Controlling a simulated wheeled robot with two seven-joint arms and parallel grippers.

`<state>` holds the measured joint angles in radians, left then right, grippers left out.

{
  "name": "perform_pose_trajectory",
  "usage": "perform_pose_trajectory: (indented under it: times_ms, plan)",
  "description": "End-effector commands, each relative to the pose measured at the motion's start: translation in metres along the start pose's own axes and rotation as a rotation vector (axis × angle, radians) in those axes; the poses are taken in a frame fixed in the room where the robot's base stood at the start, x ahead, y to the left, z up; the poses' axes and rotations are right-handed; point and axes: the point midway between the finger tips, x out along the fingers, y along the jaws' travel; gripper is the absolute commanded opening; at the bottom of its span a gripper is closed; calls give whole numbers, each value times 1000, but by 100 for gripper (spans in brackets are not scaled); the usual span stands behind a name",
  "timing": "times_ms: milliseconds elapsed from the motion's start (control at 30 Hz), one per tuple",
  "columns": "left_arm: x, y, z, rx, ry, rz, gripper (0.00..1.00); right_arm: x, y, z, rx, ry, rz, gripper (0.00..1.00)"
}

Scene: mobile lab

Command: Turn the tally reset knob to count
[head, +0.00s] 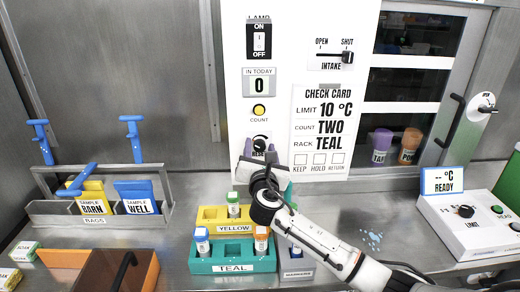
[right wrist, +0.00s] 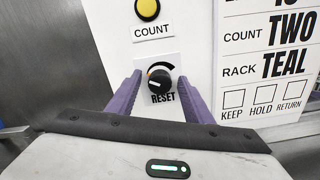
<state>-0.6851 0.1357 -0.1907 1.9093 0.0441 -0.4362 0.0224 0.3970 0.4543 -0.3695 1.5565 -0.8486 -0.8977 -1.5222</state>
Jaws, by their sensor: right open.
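The tally reset knob (head: 260,143) is a small black dial on the white panel, below the yellow count button (head: 259,110). In the right wrist view the knob (right wrist: 160,80) sits above the word RESET, with a pale pointer mark on its face and a dark arc around its upper right. My right gripper (head: 258,154) is at the panel, just below the knob in the head view. Its purple fingers (right wrist: 160,92) are open, one on each side of the knob, with visible gaps. My left gripper is not in view.
The IN TODAY display (head: 259,86) reads 0. A check card (head: 322,130) is right of the knob. Below my right arm stand a yellow rack (head: 212,225) and a teal rack (head: 205,266) with capped vials. A bag rack (head: 100,215) is at left.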

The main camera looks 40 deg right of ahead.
Motion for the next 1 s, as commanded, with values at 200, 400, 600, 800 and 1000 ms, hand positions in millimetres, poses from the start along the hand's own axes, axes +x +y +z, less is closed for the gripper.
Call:
perform_pose_trajectory:
  times_ms: [200, 400, 600, 800, 1000]
  plan:
    - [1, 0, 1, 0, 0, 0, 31, -10, 0, -1, 2, 0, 1, 46]
    - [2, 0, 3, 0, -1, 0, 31, -47, 0, -2, 2, 2, 2, 46]
    - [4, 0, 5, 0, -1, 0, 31, -84, 0, -1, 1, 2, 2, 46]
    - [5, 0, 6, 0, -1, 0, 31, -102, 0, -1, 0, 1, 0, 46]
    - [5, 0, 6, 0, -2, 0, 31, -104, 0, 0, 0, 0, 0, 46]
